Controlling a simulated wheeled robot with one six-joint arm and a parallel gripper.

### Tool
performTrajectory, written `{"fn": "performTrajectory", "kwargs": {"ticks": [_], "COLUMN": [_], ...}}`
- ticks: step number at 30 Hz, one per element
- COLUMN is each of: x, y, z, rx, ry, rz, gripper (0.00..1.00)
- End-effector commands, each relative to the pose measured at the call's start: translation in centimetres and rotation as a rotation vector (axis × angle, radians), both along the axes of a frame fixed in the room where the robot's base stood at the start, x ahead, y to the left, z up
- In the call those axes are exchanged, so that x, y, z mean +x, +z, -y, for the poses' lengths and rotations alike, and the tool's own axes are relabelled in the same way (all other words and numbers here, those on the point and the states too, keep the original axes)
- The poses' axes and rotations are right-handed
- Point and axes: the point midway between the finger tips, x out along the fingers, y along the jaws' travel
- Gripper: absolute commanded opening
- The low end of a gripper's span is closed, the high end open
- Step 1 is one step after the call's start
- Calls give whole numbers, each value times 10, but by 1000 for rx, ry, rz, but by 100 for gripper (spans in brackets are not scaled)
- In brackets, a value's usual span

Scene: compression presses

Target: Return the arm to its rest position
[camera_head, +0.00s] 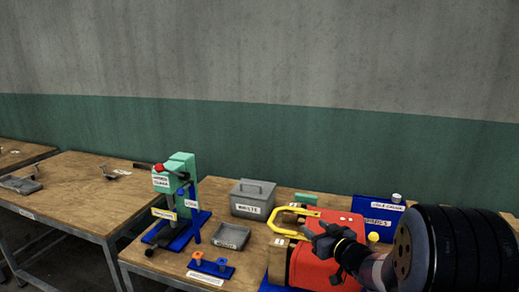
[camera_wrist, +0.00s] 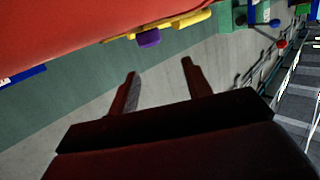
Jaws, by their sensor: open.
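My gripper (camera_wrist: 158,75) shows in the wrist view with its two dark fingers spread apart and nothing between them. In the head view my arm reaches in from the right edge, and my gripper (camera_head: 318,240) is in front of a red press (camera_head: 318,262) with a yellow handle (camera_head: 285,218). The red body fills the upper left of the wrist view (camera_wrist: 90,18), with the yellow part (camera_wrist: 180,26) and a purple piece below it. Whether the fingers touch the red press cannot be told.
A green and blue press (camera_head: 175,185) with a red knob stands left on the wooden table (camera_head: 150,258). A blue box (camera_head: 378,212) stands behind my arm.

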Motion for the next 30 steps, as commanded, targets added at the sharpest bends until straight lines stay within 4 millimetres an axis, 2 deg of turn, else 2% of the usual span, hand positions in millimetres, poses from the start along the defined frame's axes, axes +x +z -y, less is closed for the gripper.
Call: {"fn": "performTrajectory", "kwargs": {"ticks": [1, 3, 15, 30], "x": [0, 0, 0, -1], "y": [-5, 14, 58, 57], "z": [0, 0, 0, 0], "rx": [-1, 1, 0, 1], "ry": [-5, -5, -4, -8], "rz": [2, 1, 0, 0], "gripper": [47, 47, 47, 47]}}
